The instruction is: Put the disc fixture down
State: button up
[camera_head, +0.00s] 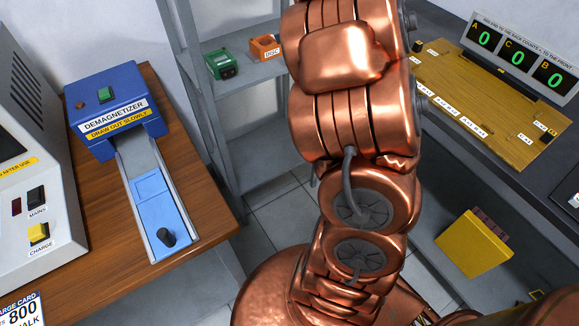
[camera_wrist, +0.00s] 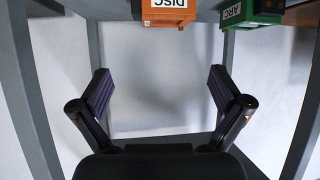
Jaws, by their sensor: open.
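The disc fixture, an orange block labelled DISC (camera_head: 265,48), rests on the grey shelf (camera_head: 247,77) at the back in the head view. It also shows at the top edge of the wrist view (camera_wrist: 168,12), cut off by the frame, with its label upside down. My gripper (camera_wrist: 160,80) is open, with its two dark fingers spread wide and nothing between them. The disc fixture is apart from the fingers. In the head view my copper arm hides the gripper.
The green arc fixture (camera_head: 223,64) stands on the shelf beside the disc fixture. A blue demagnetizer (camera_head: 115,110) sits on the wooden table at left, near a grey charger (camera_head: 35,180). At right are a brass board (camera_head: 490,110), counters (camera_head: 515,55) and a yellow box (camera_head: 474,245) lower down.

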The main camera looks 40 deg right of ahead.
notch_tip(320, 180, up, 6)
jog(key=d+r+m+h, duration=0.1)
jog(key=d+m+h, duration=0.1)
jog(key=h, duration=0.4)
jog(key=s+a+m+g+h, duration=0.2)
jog(key=s+g, duration=0.1)
jog(key=s, duration=0.2)
jog(key=s+a+f+n+g+y, duration=0.1)
jog(key=s+a+f+g, duration=0.3)
jog(key=s+a, duration=0.6)
jog(key=s+a+f+n+g+y, duration=0.1)
jog(key=s+a+f+g+y, duration=0.3)
jog(key=s+a, duration=0.6)
jog(key=s+a+f+n+g+y, duration=0.1)
jog(key=s+a+f, duration=0.4)
jog(key=s+a, duration=0.6)
jog(key=s+g+y, duration=0.1)
jog(key=s+g, duration=0.1)
jog(key=shift+f+g+y, duration=0.3)
jog(key=shift+f+g, duration=0.05)
jog(key=shift+g, duration=0.05)
jog(key=s+p+v, duration=0.2)
jog(key=p+v, duration=0.9)
jog(key=shift+w+r+t, duration=0.15)
jog(key=shift+r+t, duration=0.15)
jog(key=shift+r, duration=0.3)
